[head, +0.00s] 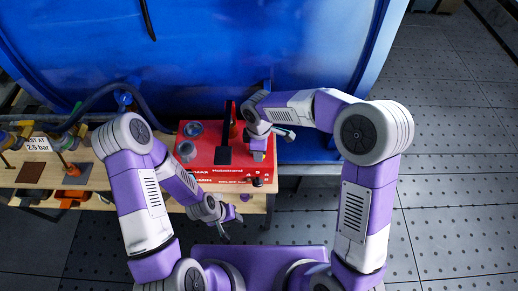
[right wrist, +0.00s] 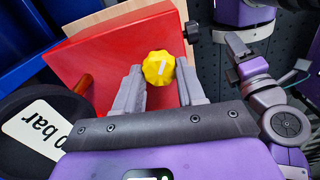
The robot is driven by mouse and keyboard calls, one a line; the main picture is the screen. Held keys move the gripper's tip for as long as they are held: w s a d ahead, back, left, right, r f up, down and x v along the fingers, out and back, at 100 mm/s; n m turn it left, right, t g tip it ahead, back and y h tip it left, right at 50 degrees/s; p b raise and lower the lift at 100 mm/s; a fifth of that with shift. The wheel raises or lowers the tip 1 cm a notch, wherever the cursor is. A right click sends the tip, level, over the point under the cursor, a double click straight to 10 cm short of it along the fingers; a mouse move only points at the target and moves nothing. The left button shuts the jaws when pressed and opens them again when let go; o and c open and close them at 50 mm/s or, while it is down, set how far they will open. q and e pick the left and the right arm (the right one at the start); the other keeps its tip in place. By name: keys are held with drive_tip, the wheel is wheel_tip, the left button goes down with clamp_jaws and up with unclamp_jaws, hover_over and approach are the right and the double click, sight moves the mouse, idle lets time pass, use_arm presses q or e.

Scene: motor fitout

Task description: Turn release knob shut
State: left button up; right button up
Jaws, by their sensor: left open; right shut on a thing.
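The release knob is a yellow, faceted knob (right wrist: 158,68) with a white mark, on the red box; it shows in the right wrist view. My right gripper (right wrist: 160,84) is shut on it, one grey finger on each side. In the head view my right gripper (head: 258,152) is over the right part of the red box (head: 205,171), and the knob is hidden there. My left gripper (head: 226,222) is open and empty, in front of the box, below the bench's front edge in the picture.
The red box stands on a wooden bench (head: 92,180) against a big blue tank (head: 200,60). A small black knob (head: 258,182) sits on the box's front. Dark floor (head: 450,170) at right is clear.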

drive_tip(key=m, duration=0.6)
drive_tip(key=shift+m, duration=0.3)
drive_tip(key=m, duration=0.5)
idle(0.4)
drive_tip(key=o, duration=1.1)
drive_tip(key=shift+c, duration=0.2)
drive_tip(key=shift+w, duration=0.1)
wheel_tip(320, 180, up, 8)
drive_tip(key=shift+f+p, duration=0.25)
drive_tip(key=shift+p, duration=0.45)
